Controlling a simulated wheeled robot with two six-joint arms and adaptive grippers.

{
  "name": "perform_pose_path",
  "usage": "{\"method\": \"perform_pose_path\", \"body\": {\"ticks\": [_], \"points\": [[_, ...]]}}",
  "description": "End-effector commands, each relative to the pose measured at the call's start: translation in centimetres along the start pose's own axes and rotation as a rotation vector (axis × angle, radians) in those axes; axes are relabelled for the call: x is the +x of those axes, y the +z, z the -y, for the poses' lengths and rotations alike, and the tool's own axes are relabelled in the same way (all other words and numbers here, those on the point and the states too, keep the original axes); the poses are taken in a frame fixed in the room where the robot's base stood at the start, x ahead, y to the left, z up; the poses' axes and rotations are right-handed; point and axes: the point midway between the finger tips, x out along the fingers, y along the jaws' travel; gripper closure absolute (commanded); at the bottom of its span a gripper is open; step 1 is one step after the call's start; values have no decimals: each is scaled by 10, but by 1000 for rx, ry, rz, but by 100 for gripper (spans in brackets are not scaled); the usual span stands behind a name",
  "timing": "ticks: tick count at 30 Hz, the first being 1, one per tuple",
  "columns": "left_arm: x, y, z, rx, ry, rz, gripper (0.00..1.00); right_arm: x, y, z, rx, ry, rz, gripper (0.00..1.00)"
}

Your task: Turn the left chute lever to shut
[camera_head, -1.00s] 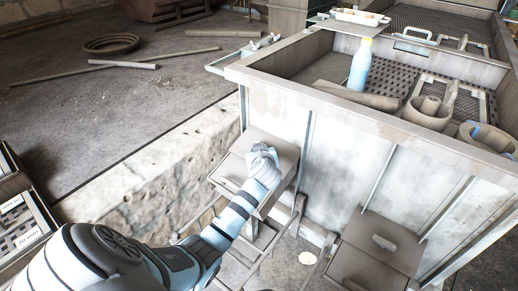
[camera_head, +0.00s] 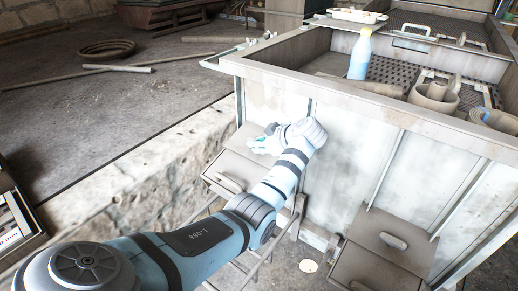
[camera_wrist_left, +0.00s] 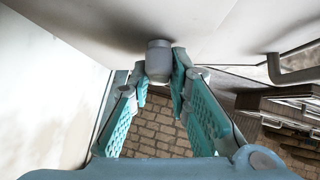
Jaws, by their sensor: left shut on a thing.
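The left chute (camera_head: 233,165) is a brown-grey metal box with a handle on its lid, on the side of the big bin. My left gripper (camera_head: 260,146) is at the chute's upper part, against the bin wall, and my wrist partly covers it. In the left wrist view, its two teal fingers are around a grey cylindrical knob (camera_wrist_left: 158,62), which looks like the end of the lever. The knob sits between the fingertips. The rest of the lever is hidden, so its angle cannot be told. My right gripper is out of view.
A second chute (camera_head: 382,250) with a handle is farther right on the bin. The bin (camera_head: 340,100) holds a blue bottle (camera_head: 360,55) and grey pipe pieces. A stone ledge (camera_head: 150,180) runs along the left. In the left wrist view, a bent handle (camera_wrist_left: 295,65) is right of the fingers.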

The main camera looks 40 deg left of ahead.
Motion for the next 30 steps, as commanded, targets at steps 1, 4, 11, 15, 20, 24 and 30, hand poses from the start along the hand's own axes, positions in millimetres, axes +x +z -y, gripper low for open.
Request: {"method": "perform_pose_path", "body": {"ticks": [1,4,11,15,20,24,30], "points": [[0,0,-1,-7,-3,-1,100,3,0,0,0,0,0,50],[0,-1,-2,-15,-13,-1,100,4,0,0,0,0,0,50],[-1,-1,-2,-19,-17,0,100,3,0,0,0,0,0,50],[-1,-1,-2,-19,-17,0,100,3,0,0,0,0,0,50],[0,-1,-1,-18,-17,0,63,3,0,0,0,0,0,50],[0,-1,-1,-17,-18,0,63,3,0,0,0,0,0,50],[-4,0,-1,-16,-18,1,63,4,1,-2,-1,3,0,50]]}}
